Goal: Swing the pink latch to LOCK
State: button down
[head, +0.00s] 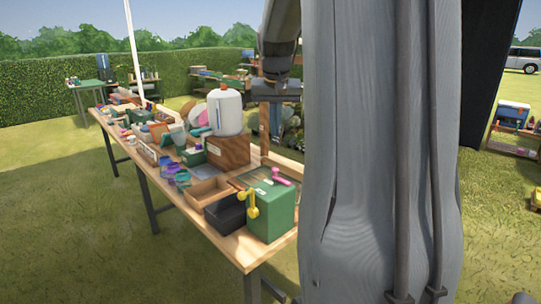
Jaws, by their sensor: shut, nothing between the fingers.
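The pink latch (280,177) sits on top of a green box (272,212) at the near right end of the long wooden table. It is small here, and I cannot read any LOCK marking or tell its exact setting. A yellow latch (252,204) is on the box's front-left side. My gripper (276,122) is dark grey and hangs above and behind the green box, apart from the pink latch. It is shut and empty. My grey arm link fills the middle right of the head view and hides what lies right of the box.
A black bin (226,214) and an open wooden tray (207,191) stand left of the green box. Cups and boxes crowd the table farther back. Open grass lies in front of the table.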

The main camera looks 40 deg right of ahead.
jog(key=f+p, duration=0.1)
jog(key=f, duration=0.2)
jog(key=f+p, duration=0.1)
jog(key=f, duration=0.3)
jog(key=f+p, duration=0.1)
jog(key=f, duration=0.2)
jog(key=shift+s+a+f, duration=0.15)
jog(key=shift+s+a, duration=0.05)
jog(key=shift+s, duration=0.05)
dwell(0.4)
